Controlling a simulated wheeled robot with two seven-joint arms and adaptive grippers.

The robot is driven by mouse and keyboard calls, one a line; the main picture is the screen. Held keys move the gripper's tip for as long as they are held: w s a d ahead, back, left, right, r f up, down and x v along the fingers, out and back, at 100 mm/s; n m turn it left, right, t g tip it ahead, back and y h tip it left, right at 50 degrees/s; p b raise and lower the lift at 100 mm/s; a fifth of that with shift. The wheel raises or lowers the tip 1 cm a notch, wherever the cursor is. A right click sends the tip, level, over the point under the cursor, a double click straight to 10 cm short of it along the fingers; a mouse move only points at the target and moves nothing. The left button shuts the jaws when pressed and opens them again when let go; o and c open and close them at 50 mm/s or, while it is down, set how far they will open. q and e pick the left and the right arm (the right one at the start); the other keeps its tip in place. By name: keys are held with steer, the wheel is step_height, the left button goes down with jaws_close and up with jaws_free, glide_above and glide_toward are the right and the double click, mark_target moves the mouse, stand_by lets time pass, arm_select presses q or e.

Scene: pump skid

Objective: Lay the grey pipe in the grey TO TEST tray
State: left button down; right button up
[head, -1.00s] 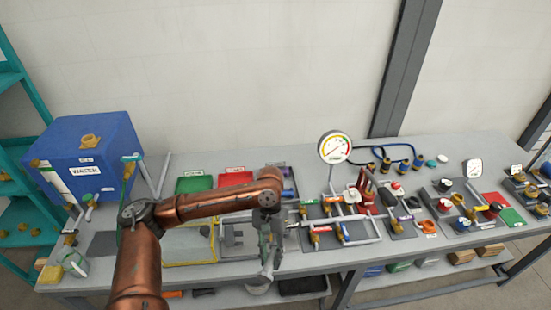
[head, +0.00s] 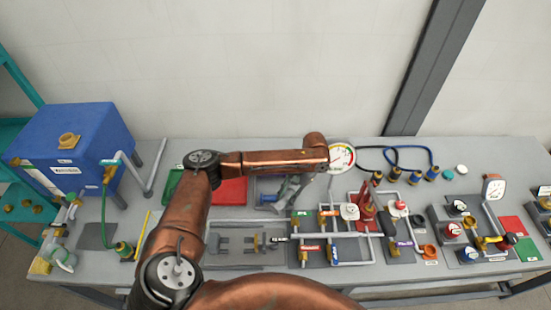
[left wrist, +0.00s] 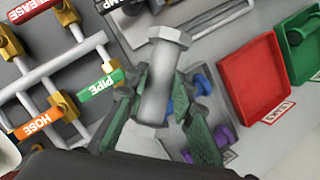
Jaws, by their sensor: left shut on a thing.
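The grey pipe (left wrist: 160,75), a pale tube with a hexagonal end, is held between the green-padded fingers of my left gripper (left wrist: 165,112) in the left wrist view. In the head view my left gripper (head: 288,193) is over the grey tray (head: 258,184), left of the valve panels. The tray holds blue and purple fittings (left wrist: 198,82), partly hidden by the fingers. The pipe's lower part is hidden, so I cannot tell whether it touches the tray. The tray's label is not readable. My right gripper is not in view.
A red tray (head: 230,191) and a green tray (head: 174,184) stand left of the grey one. Valve panels with coloured tags (head: 330,222) and a pressure gauge (head: 341,157) crowd the right. A blue box (head: 75,150) stands at the far left.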

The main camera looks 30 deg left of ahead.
arm_select(q)
steer(key=w+a+r+m+t+y+p, duration=0.2)
steer(key=w+a+m+t+y+p, duration=0.3)
steer(key=w+a+m+t+p, duration=0.45)
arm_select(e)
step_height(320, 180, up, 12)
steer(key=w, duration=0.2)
arm_select(q)
steer(key=shift+a+f+n+g+b, duration=0.2)
steer(key=shift+f+g+b, duration=0.15)
steer(key=shift+f+b, duration=1.5)
steer(key=shift+a+f+n+g+b, duration=0.3)
steer(key=shift+f+b, duration=1.2)
steer(key=shift+f, duration=0.8)
steer(key=shift+a+f+n+g+b, duration=0.15)
steer(key=shift+f+g+b, duration=0.25)
steer(key=shift+f+b, duration=1.45)
steer(key=shift+f, duration=0.2)
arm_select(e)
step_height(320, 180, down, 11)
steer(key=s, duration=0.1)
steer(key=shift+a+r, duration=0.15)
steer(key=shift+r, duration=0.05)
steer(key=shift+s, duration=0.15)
arm_select(q)
steer(key=shift+s+f+p, duration=0.15)
steer(key=shift+f+p, duration=0.1)
steer(key=shift+p, duration=0.2)
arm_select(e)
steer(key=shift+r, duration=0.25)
